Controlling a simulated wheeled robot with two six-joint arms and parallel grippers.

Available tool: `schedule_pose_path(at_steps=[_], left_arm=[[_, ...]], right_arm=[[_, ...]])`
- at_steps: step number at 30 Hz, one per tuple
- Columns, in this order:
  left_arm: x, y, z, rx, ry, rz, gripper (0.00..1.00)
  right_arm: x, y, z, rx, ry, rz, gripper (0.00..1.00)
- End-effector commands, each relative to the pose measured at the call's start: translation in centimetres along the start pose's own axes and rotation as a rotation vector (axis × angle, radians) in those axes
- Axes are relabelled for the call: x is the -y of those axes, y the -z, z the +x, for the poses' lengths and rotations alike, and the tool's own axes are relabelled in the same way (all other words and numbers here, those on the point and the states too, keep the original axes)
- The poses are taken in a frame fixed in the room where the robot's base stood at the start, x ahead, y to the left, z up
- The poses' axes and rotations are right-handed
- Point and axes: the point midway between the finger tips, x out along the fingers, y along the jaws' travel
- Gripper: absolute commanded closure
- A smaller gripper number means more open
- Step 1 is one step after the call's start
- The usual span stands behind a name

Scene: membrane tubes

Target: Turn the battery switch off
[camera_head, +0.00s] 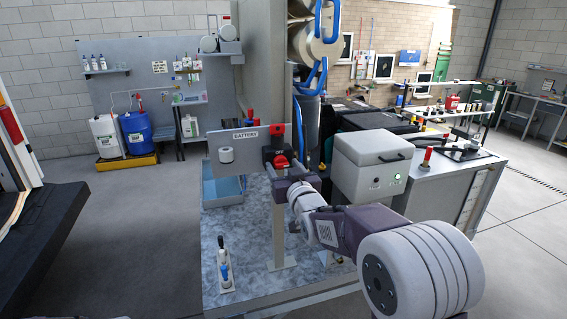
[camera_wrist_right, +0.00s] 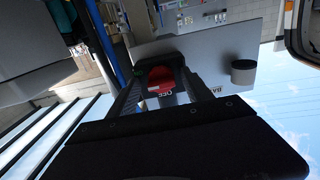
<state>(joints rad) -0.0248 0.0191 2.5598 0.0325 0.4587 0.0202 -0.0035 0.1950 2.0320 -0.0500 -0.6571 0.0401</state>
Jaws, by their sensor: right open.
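A grey panel labelled BATTERY (camera_head: 245,136) stands upright on a post in the middle of the head view. The red battery switch (camera_head: 281,161) is on its right part. The red switch also shows in the right wrist view (camera_wrist_right: 161,76), with upside-down lettering below it that looks like OFF. My right gripper (camera_head: 280,156) reaches the switch from the front. In the wrist view its two dark fingers are apart, one on each side of the red switch; I cannot tell whether they touch it. My left gripper is not in view.
A grey box with a green light (camera_head: 370,165) stands close to the right of my arm. A small lever stand (camera_head: 225,265) is on the mottled bench top (camera_head: 235,240).

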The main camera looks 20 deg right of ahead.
Motion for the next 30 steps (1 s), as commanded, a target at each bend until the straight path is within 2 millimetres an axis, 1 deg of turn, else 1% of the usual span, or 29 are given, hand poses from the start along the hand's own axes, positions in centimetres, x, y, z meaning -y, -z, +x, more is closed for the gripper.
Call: schedule_pose_path(at_steps=[7, 8, 9, 11, 12, 14, 19, 23, 30], left_arm=[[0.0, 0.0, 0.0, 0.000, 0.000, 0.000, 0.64], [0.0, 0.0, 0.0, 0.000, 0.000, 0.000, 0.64], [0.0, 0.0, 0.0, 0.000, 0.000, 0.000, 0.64], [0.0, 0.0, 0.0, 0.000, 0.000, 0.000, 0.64], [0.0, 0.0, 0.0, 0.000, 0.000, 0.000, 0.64], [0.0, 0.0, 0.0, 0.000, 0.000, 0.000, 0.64], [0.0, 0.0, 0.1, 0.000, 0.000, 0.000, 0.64], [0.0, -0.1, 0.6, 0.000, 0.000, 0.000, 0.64], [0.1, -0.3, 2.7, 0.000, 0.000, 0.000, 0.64]], right_arm=[[0.0, -0.1, 0.2, -0.001, 0.000, 0.000, 0.42], [0.0, -0.1, 0.2, 0.000, 0.000, 0.000, 0.44], [0.0, -0.1, 0.2, 0.000, 0.000, 0.000, 0.55], [0.0, -0.1, 0.2, 0.000, 0.000, 0.000, 0.72], [0.0, -0.1, 0.2, 0.000, 0.000, 0.000, 0.83], [0.0, -0.1, 0.2, 0.000, 0.000, 0.000, 1.00], [0.0, -0.1, 0.2, 0.000, 0.000, -0.006, 1.00], [0.0, -0.2, 0.2, 0.000, 0.000, -0.035, 1.00], [0.0, -0.5, 0.2, -0.003, 0.000, -0.178, 1.00]])
